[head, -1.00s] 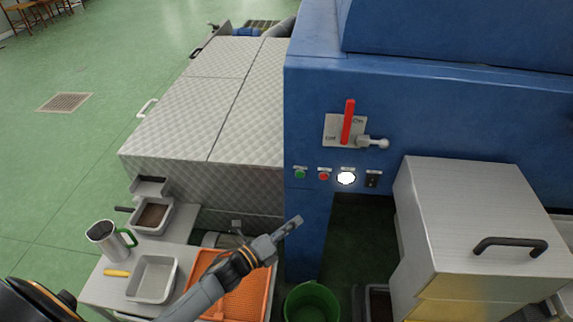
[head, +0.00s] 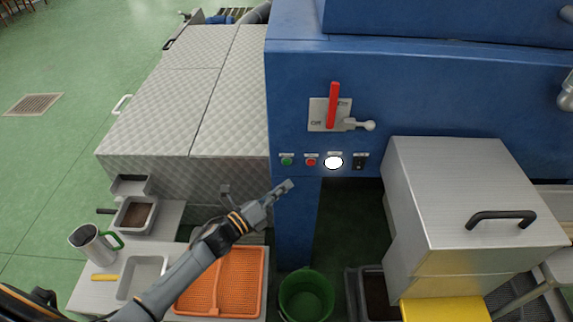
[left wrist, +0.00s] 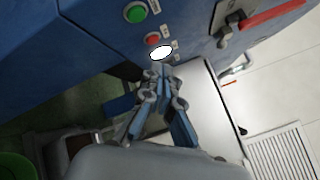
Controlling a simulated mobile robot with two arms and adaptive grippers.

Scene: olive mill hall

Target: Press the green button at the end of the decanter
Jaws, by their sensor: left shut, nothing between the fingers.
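The green button (head: 287,161) is at the left of a row on the blue decanter's end panel (head: 400,90). A red button (head: 311,161) and a white lit round one (head: 334,162) sit to its right. My left gripper (head: 288,186) is shut and empty, a little below the green button in the head view and apart from the panel as far as I can tell. In the left wrist view the green button (left wrist: 136,13) is at the top, above and left of my gripper's fingertips (left wrist: 163,72). The right gripper is not clearly seen; a grey arm piece shows at the right edge.
A red lever (head: 333,105) with a ball-ended handle is above the buttons. A metal box with a black handle (head: 500,218) juts out at right. A green bucket (head: 306,293), orange tray (head: 245,280) and side table with a jug (head: 92,243) are below.

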